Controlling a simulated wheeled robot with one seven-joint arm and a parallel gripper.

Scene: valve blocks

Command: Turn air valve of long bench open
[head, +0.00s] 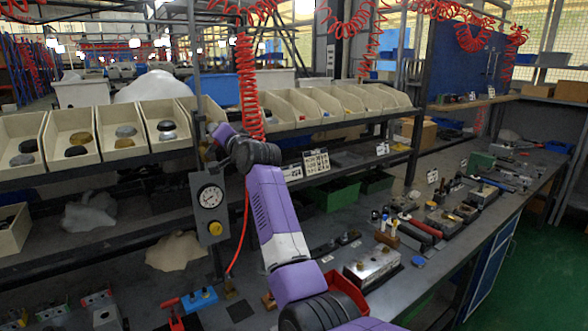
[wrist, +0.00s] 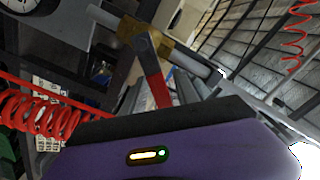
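The air valve shows in the wrist view as a brass body (wrist: 128,30) on a grey pipe. Its lever (wrist: 153,75), grey near the body and red further along, slants down across the pipe, and its lower end is hidden behind the dark edge of my gripper. My gripper (head: 217,138) is up at the post of the long bench (head: 375,252), above the pressure gauge, and covers most of the valve in the head view. The lever is close to my gripper, but I cannot tell whether they touch. The fingertips are not clear, so its opening cannot be told.
The pressure gauge (head: 210,197) with a yellow knob hangs on the post. Shelves with cream bins (head: 165,124) flank it. A coiled red hose (head: 248,85) hangs close to my arm. Tools and valve blocks (head: 372,266) crowd the bench top below.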

